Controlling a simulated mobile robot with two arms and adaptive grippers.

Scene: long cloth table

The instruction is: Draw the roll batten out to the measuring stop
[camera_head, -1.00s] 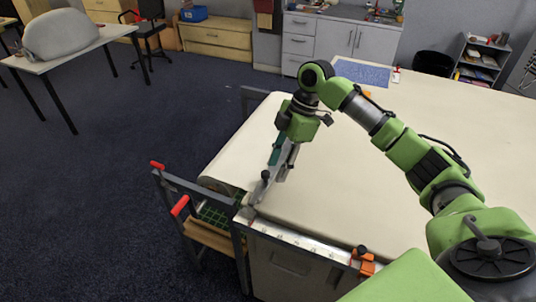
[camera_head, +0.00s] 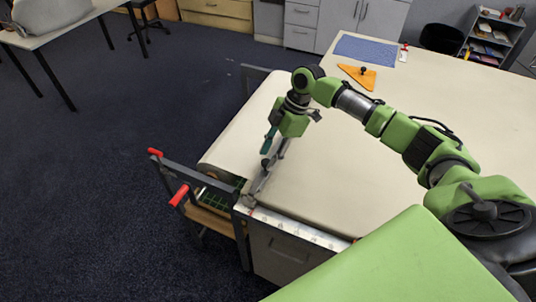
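A grey bar (camera_head: 262,181), which looks like the roll batten, lies across the cloth near the table's left end, with a dark knob on it. The pale cloth roll (camera_head: 226,155) hangs over the left end. My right gripper (camera_head: 267,146) points down at the far part of the bar. One teal finger shows left of the bar; the other is hidden. I cannot tell whether it grips or touches the bar. A white measuring strip (camera_head: 292,229) runs along the front edge. The orange stop seen on it earlier is now hidden behind my green body. My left gripper is out of view.
A dark frame with red handles (camera_head: 179,195) stands off the table's left front corner. An orange triangular tool (camera_head: 358,76) and a blue mat (camera_head: 365,50) lie at the back of the table (camera_head: 440,115).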

